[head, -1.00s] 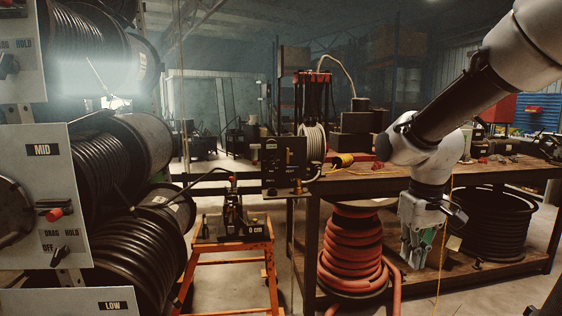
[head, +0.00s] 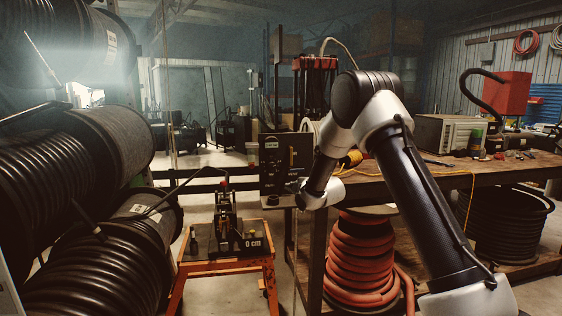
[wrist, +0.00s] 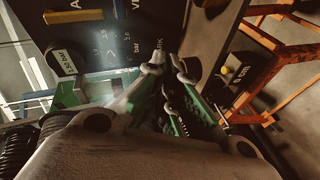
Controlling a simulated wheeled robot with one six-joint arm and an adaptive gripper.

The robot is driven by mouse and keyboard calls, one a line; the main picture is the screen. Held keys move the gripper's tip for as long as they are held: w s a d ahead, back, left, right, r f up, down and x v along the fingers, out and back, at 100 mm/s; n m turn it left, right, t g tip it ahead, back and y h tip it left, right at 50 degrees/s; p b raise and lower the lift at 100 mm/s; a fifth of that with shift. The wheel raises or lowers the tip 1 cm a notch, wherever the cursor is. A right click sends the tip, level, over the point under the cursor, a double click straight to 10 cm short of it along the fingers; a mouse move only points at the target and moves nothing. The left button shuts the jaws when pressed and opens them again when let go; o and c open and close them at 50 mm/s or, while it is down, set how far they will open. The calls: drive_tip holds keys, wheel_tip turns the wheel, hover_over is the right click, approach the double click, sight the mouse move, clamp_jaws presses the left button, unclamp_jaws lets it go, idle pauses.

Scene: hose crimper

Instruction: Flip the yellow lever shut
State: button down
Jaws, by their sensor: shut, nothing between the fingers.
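The yellow lever (head: 291,156) stands upright on the front of a black control panel (head: 270,182) at the left end of the workbench. In the wrist view the lever (wrist: 75,16) shows as a yellow bar across the upper left of the panel (wrist: 105,38). My gripper (wrist: 165,72) is shut and empty, with green on its fingers. Its fingertips appear in front of the panel's lower part, below and right of the lever in the wrist view, apart from it. I cannot tell if they touch the panel. In the head view my gripper is not clearly visible.
An orange stand (head: 225,267) carrying a black block marked 0 cm (head: 254,242) is left of and below the panel. Large hose reels (head: 60,190) fill the left. A coiled red hose (head: 355,262) stands by the workbench (head: 420,183). Floor shows between reels and stand.

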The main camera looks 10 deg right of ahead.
sight(290, 155)
wheel_tip(290, 155, up, 7)
drive_tip(key=w+a+n+t+y, duration=0.1)
drive_tip(key=n+t, duration=0.1)
drive_tip(key=n, duration=0.2)
drive_tip(key=shift+w+a+t+y, duration=0.3)
drive_tip(key=shift+t+y, duration=0.1)
drive_tip(key=shift+r, duration=0.1)
drive_tip(key=w, duration=0.9)
drive_tip(key=shift+w+d, duration=0.2)
drive_tip(key=shift+d, duration=0.15)
